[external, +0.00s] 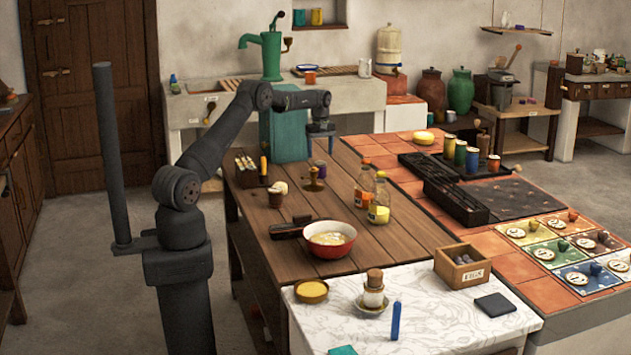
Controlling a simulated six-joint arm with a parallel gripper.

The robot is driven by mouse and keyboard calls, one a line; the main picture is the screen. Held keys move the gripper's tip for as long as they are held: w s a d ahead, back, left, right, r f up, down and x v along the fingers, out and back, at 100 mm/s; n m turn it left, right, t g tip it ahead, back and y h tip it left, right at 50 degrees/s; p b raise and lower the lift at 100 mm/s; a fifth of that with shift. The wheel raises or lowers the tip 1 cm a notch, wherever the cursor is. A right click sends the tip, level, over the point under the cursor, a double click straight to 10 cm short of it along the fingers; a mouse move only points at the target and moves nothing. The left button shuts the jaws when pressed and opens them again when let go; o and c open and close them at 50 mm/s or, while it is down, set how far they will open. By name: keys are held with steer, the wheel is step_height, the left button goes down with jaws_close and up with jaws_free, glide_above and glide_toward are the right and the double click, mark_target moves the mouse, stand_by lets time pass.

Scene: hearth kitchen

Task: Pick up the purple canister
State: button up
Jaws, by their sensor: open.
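A small purple canister (320,169) stands on the wooden table, partly hidden behind a brass object with a knob (313,184). My gripper (321,146) is above the canister, pointing down, with a visible gap between them. It is open, and I see nothing held in it. The fingers are small and dark in this view.
Two bottles (378,208) stand right of the canister, and a wooden box (250,172) is to its left. A red bowl (330,238) is nearer the camera. Several coloured canisters (460,153) stand on a dark tray at the right.

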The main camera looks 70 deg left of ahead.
mark_target(321, 163)
step_height(321, 163, down, 9)
steer(key=shift+w+a+r, duration=0.1)
steer(key=shift+w, duration=0.05)
steer(key=c, duration=1.1)
